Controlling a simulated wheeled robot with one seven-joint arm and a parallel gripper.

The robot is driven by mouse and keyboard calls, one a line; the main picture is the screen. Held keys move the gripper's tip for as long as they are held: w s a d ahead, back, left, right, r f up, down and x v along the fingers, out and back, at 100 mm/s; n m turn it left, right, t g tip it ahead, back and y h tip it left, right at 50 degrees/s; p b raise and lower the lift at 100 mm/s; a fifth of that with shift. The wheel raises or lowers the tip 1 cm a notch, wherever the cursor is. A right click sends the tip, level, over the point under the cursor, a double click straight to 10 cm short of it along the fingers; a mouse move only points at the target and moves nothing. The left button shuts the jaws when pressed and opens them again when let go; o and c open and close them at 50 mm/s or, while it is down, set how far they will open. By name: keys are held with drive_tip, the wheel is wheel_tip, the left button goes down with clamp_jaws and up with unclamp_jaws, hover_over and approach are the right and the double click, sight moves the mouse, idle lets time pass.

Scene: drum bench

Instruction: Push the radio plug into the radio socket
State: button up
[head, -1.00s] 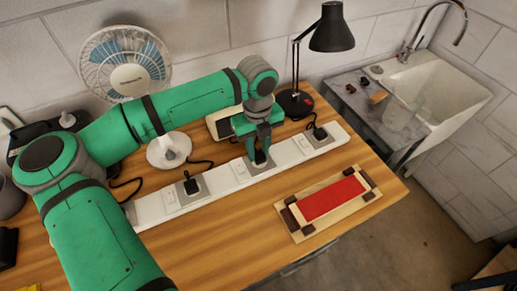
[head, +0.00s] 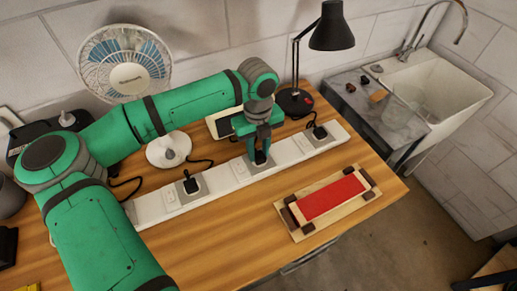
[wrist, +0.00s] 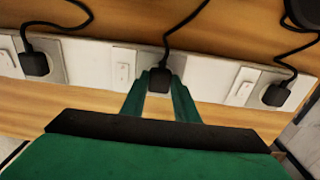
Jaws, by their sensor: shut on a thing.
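My gripper (head: 260,159) is shut on the black radio plug (wrist: 160,79), with one green finger on each side of it. The plug is at the middle socket position of the white power strip (head: 213,180), and its cord runs up and away in the wrist view. The radio socket is hidden beneath the plug and fingers. I cannot tell whether the plug is fully seated. The cream radio (head: 214,124) stands behind the strip, partly hidden by my arm.
A left plug (head: 192,185) and a right plug (head: 320,132) sit on the strip beside rocker switches. A fan (head: 126,62), a desk lamp (head: 332,27) and cords stand behind. A board with a red panel (head: 332,198) lies in front; the wood between is clear.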

sight(258, 153)
drive_tip(key=shift+f, duration=0.15)
drive_tip(key=o, duration=1.1)
drive_tip(key=shift+o, duration=0.2)
wheel_tip(258, 153, up, 11)
drive_tip(key=shift+w+f, duration=0.15)
